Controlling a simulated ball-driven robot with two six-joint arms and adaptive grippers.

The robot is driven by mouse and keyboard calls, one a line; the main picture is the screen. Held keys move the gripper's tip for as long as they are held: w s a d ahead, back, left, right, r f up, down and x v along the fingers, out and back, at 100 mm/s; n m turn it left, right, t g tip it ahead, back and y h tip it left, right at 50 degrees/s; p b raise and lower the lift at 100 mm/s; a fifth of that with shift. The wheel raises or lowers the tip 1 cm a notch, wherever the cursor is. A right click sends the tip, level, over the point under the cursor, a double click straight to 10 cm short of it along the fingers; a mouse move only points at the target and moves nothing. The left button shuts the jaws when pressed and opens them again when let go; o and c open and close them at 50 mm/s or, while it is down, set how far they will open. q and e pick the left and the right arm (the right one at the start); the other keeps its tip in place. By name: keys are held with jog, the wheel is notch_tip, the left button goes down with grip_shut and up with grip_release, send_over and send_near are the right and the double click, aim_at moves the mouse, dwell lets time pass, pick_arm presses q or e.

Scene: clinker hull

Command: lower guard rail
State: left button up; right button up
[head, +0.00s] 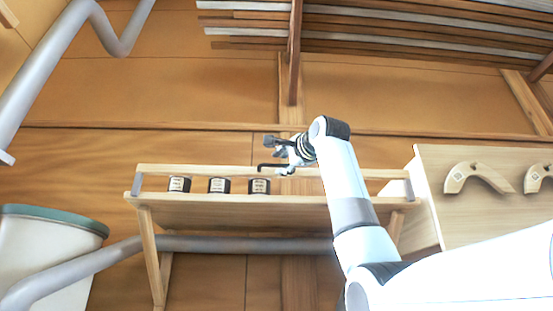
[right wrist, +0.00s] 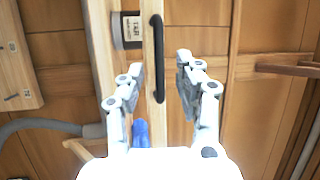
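The guard rail (head: 225,170) is a pale wooden bar along the shelf (head: 220,205), held by grey brackets (head: 137,184) at its ends; it stands raised above the shelf edge, across the jars. A black bar handle (head: 264,167) is on it, and the handle also shows in the right wrist view (right wrist: 159,60). My right gripper (head: 272,152) is near the handle. In the right wrist view its fingers (right wrist: 160,68) are open on either side of the handle, with gaps; I see no contact. My left gripper is not in view.
Three dark jars with white labels (head: 219,185) stand on the shelf. A board with curved wooden pieces (head: 479,178) is at right. A grey pipe (head: 245,244) runs below the shelf. A green-rimmed white bin (head: 50,245) stands at left. Planks (head: 400,30) hang above.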

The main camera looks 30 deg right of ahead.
aim_at(278, 166)
jog(key=p+x, duration=0.1)
jog(key=x, duration=0.2)
jog(key=shift+w, duration=0.4)
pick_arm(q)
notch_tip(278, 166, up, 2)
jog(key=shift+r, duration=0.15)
pick_arm(e)
grip_shut()
